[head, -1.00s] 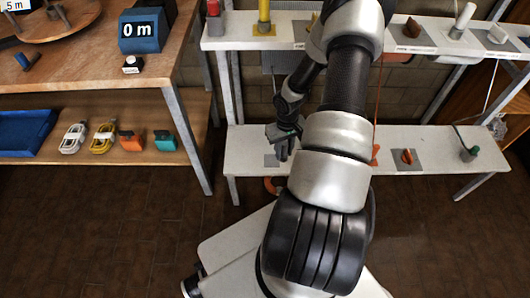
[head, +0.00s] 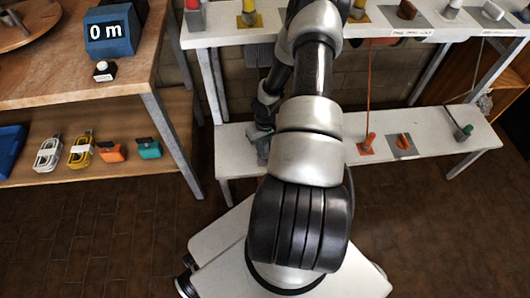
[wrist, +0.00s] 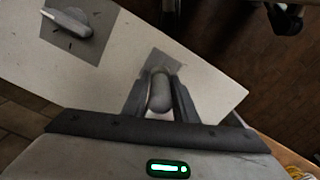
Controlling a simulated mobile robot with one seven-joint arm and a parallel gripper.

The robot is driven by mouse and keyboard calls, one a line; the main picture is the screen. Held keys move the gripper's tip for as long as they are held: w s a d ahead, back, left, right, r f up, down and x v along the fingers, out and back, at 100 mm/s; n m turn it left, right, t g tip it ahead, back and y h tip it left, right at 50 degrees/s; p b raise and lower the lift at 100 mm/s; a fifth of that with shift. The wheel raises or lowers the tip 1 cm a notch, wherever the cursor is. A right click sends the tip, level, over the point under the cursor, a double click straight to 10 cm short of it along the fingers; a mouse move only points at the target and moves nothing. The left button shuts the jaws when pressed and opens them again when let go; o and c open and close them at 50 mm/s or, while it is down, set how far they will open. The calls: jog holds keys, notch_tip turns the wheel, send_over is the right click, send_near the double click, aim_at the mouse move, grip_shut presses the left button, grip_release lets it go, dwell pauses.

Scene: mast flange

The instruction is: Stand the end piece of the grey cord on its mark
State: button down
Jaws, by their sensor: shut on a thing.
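The end piece of the grey cord (wrist: 159,92) is a rounded grey cylinder between the two fingers of my gripper (wrist: 159,100) in the wrist view. My gripper is shut on it. A grey square mark (wrist: 166,60) shows just beyond the piece on the white lower shelf (wrist: 215,100). I cannot tell whether the piece touches the mark. In the head view my gripper (head: 262,148) is at the left end of the lower shelf (head: 235,165), partly hidden behind my arm. The cord itself is not clearly seen.
A grey fitting (wrist: 72,24) lies on another grey square in the wrist view. Orange (head: 367,144) and green (head: 464,132) end pieces stand farther right on the shelf, with an orange fitting (head: 404,142) between. A wooden workbench (head: 60,70) stands left.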

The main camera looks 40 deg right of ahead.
aim_at(265, 141)
jog(key=shift+f, duration=1.05)
jog(key=shift+f, duration=0.1)
jog(key=shift+f+b, duration=0.2)
jog(key=shift+b, duration=0.2)
jog(key=c, duration=1.4)
grip_release()
jog(key=shift+r, duration=0.1)
jog(key=shift+c, duration=0.2)
notch_tip(265, 141, up, 8)
jog(key=p, duration=0.3)
